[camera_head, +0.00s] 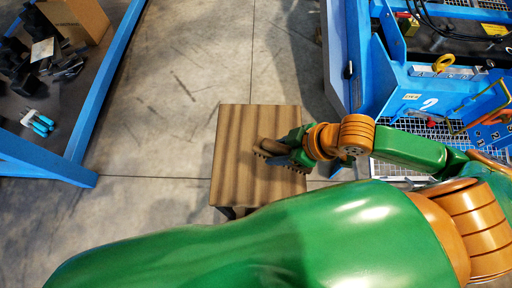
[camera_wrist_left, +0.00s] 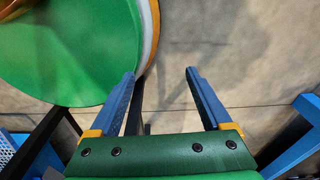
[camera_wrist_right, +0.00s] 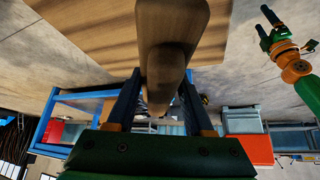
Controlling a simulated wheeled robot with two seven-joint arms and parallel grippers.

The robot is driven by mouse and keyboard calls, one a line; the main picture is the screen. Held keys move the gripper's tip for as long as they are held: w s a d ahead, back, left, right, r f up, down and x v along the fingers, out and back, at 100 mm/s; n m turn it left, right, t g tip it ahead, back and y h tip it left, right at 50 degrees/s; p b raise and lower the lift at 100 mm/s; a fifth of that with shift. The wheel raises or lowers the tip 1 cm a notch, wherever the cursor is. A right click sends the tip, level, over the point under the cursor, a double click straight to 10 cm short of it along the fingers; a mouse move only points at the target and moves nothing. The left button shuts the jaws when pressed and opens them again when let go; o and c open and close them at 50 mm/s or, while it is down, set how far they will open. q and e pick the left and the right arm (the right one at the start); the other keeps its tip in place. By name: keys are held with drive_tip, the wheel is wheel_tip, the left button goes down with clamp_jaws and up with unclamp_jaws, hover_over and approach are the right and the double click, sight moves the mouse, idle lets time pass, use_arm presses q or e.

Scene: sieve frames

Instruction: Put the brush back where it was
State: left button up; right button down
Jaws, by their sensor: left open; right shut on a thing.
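The brush (camera_head: 268,146) has a brown wooden body and a dark bristle edge. It is over the small wood-topped table (camera_head: 240,185) in the head view. My right gripper (camera_head: 288,150) is shut on it, coming in from the right. In the right wrist view the brush (camera_wrist_right: 172,38) sticks out between the fingers, with the tabletop behind it. I cannot tell whether it touches the tabletop. My left gripper (camera_wrist_left: 161,73) is open and empty above the floor in the left wrist view, and does not show in the head view.
A blue-framed workbench (camera_head: 105,75) at the left holds a cardboard box (camera_head: 78,18), dark parts and blue-handled tools (camera_head: 38,122). A blue machine frame (camera_head: 400,75) with metal grating stands at the right. The tabletop's left and front parts are bare.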

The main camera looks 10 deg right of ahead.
drive_tip(key=w, duration=0.1)
drive_tip(key=w+a+f, duration=0.1)
drive_tip(key=shift+w+f, duration=0.1)
drive_tip(key=shift+w, duration=0.25)
drive_tip(key=w+f, duration=0.1)
drive_tip(key=w+a+f+b, duration=0.1)
drive_tip(key=f, duration=0.1)
drive_tip(key=w+f+b, duration=0.1)
drive_tip(key=shift+w+a+f, duration=0.2)
drive_tip(key=shift+w+f, duration=0.15)
drive_tip(key=shift+w, duration=0.05)
drive_tip(key=f+b, duration=0.1)
drive_tip(key=f, duration=0.1)
drive_tip(key=w+f+b, duration=0.1)
drive_tip(key=f, duration=0.1)
drive_tip(key=shift+w+a+f, duration=0.1)
drive_tip(key=shift+a+f, duration=0.05)
drive_tip(key=shift+f, duration=0.1)
drive_tip(key=shift+r, duration=0.1)
drive_tip(key=shift+c, duration=1.4)
unclamp_jaws()
use_arm(q)
wheel_tip(320, 180, down, 5)
drive_tip(key=w+a, duration=0.2)
drive_tip(key=shift+w+a+t, duration=0.2)
drive_tip(key=shift+t, duration=0.1)
